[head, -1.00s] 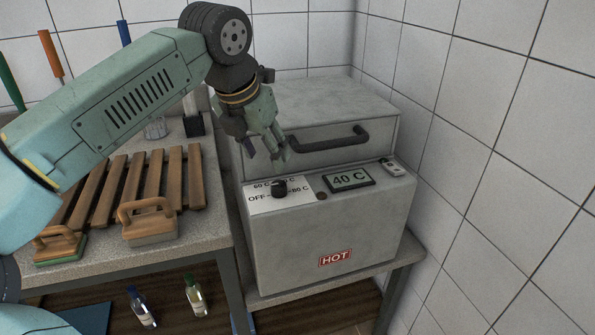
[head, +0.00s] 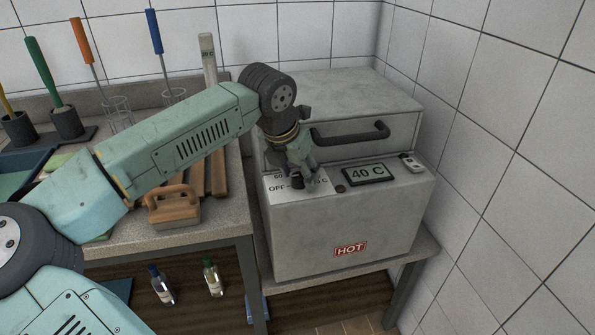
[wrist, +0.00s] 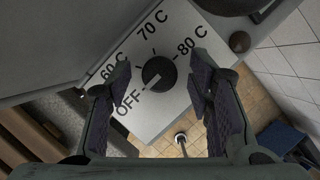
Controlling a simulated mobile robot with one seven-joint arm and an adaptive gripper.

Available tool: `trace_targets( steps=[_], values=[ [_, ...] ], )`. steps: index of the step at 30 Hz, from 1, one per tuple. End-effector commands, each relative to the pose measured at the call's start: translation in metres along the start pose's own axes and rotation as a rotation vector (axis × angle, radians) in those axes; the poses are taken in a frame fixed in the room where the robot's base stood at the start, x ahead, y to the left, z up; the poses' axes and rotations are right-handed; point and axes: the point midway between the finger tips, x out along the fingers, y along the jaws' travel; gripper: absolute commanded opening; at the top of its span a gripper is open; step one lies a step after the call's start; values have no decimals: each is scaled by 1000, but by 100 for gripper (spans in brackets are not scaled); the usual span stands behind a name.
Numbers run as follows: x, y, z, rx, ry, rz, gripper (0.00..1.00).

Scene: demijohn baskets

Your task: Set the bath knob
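The bath knob (wrist: 158,73) is a round black dial on a white label (wrist: 178,38) marked OFF, 60 C, 70 C and 80 C. In the wrist view its pale pointer line is toward OFF. My gripper (wrist: 160,92) is open, with its two fingers on either side of the knob and apart from it. In the head view my gripper (head: 308,186) is over the label and partly hides the knob (head: 297,183). The grey bath (head: 340,230) has a display (head: 369,174) reading 40 C and a red HOT sign (head: 350,249).
The bath lid has a dark handle (head: 350,134) behind my gripper. A small switch (head: 411,162) sits at the panel's right. A tiled wall (head: 500,150) closes off the right side. A bench with a wooden-handled brush (head: 173,206) stands to the left.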

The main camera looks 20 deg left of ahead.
Motion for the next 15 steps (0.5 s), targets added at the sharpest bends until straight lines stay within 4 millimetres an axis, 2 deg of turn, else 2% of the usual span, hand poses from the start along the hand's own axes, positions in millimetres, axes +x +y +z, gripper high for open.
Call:
trace_targets(
  steps=[2, 15],
  values=[
    [0, 0, 0, 0, 0, 0, 41],
    [0, 0, 0, 0, 0, 0, 11]
  ],
)
